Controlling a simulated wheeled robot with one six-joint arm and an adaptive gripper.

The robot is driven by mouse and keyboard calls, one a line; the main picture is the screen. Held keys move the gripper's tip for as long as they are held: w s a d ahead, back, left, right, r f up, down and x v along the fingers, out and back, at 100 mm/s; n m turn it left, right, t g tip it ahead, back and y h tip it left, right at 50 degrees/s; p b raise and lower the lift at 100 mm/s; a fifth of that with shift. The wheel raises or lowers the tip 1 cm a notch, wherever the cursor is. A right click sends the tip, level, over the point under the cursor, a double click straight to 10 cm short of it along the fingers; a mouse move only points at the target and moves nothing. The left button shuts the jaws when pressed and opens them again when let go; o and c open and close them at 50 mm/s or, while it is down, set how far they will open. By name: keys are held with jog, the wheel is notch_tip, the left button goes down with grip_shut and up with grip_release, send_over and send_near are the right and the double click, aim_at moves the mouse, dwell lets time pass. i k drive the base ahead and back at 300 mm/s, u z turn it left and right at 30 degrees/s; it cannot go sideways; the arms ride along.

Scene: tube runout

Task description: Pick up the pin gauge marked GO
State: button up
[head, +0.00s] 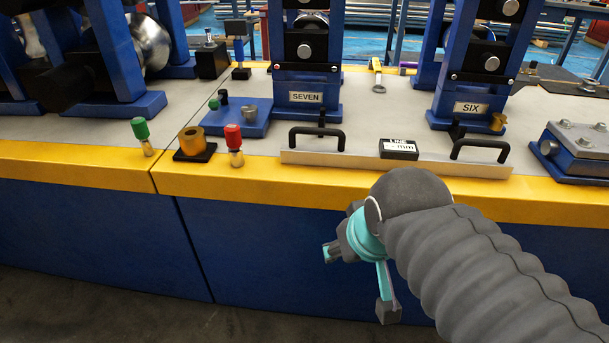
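Two small pin gauges stand upright on the bench near its yellow front edge. One has a green top (140,129) and the other a red top (233,136); both have brass-coloured lower parts. I cannot read a GO mark on either one. My gripper (358,281) is in front of the bench's blue front panel, below and to the right of both gauges. Its teal-and-grey fingers are spread apart, and nothing shows between them.
A brass ring on a black block (194,146) stands between the gauges. Behind it is a blue plate (238,120) with small parts. A long plate with two black handles (350,160) and a LINE mm box (398,149) lies right. Blue stands marked SEVEN (306,97) and SIX (470,107) rise behind.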

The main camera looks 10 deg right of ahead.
aim_at(138, 124)
jog(key=u, duration=2.75)
jog(key=i, duration=2.7)
jog(key=z, duration=2.95)
